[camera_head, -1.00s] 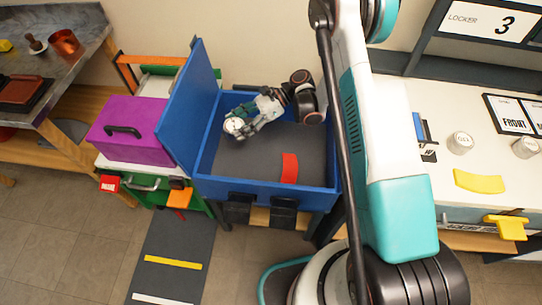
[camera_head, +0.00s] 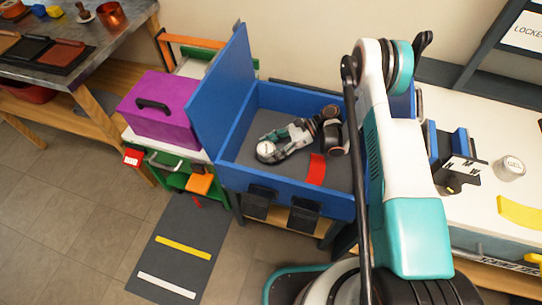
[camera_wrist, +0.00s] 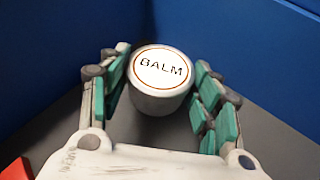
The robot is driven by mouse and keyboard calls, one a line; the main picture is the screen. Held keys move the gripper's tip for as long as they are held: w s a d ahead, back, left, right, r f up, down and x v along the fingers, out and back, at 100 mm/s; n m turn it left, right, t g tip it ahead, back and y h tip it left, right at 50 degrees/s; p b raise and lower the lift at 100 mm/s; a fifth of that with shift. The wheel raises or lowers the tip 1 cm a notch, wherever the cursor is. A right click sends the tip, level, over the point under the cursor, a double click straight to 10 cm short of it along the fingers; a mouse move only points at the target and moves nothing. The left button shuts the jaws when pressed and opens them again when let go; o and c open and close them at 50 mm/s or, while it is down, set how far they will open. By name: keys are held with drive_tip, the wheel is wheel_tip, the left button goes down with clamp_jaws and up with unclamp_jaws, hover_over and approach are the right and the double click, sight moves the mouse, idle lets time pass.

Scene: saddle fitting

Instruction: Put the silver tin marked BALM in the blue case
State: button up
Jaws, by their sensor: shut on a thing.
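The silver tin marked BALM (camera_wrist: 161,72) sits upright between the fingers of my gripper (camera_wrist: 163,92) in the wrist view, its lid label facing up. In the head view the tin (camera_head: 265,148) shows at the end of my gripper (camera_head: 268,152), inside the open blue case (camera_head: 330,199). My gripper is shut on the tin, low over the case's grey floor (camera_wrist: 270,145). I cannot tell whether the tin's base touches that floor. The blue lid (camera_head: 222,90) stands open on the left.
A red patch (camera_head: 317,169) lies on the case floor near the front wall. A purple box (camera_head: 160,108) stands left of the lid. Another tin (camera_head: 510,168) and a yellow piece (camera_head: 520,213) are on the white counter at right.

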wheel_tip(320, 180, down, 4)
drive_tip(key=shift+f+b, duration=0.15)
drive_tip(key=shift+b, duration=0.65)
drive_tip(key=o, duration=1.2)
